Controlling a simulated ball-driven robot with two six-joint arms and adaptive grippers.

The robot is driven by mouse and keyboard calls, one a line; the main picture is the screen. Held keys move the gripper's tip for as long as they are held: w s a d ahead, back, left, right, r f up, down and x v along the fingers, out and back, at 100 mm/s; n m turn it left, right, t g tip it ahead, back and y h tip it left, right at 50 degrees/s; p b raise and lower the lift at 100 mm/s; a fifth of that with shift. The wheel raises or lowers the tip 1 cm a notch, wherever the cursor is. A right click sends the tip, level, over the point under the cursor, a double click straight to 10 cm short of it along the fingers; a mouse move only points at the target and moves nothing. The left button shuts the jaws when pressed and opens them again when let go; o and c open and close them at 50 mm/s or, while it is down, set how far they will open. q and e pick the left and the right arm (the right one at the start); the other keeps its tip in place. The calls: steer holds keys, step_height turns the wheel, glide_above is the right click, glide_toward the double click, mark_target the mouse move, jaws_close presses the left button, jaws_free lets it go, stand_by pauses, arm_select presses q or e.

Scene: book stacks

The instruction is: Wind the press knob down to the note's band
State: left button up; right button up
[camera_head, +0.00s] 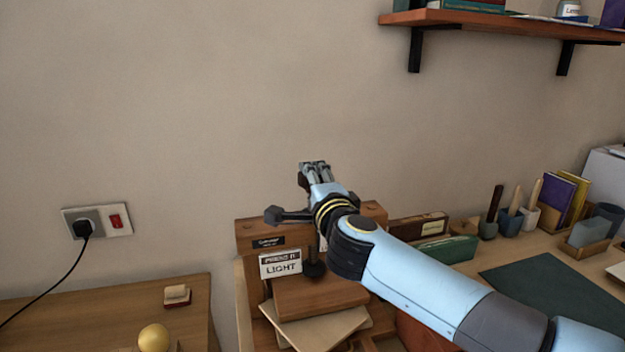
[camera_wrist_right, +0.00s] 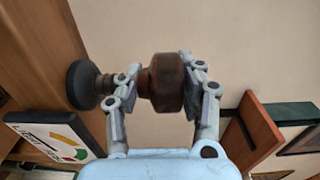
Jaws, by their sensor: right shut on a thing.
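The wooden book press (camera_head: 325,292) stands below my right arm in the head view, with a press plate over pale sheets. A white note (camera_head: 281,264) reading "LIGHT" is on its front. My right gripper (camera_head: 314,166) is above the press. In the right wrist view its fingers (camera_wrist_right: 166,78) are shut on a brown knob (camera_wrist_right: 165,84), one on each side. A card with a coloured arc (camera_wrist_right: 62,138) shows at lower left. My left gripper is not in view.
A wall shelf (camera_head: 490,20) hangs at upper right. The desk at right holds a dark green mat (camera_head: 545,294), pen cups (camera_head: 510,222) and books. At left, a lower table bears a stamp block (camera_head: 177,296) and a yellow ball (camera_head: 154,338). A wall socket (camera_head: 97,220) has a cord.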

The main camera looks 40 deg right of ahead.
steer(key=shift+w+r, duration=0.1)
steer(key=shift+r, duration=0.3)
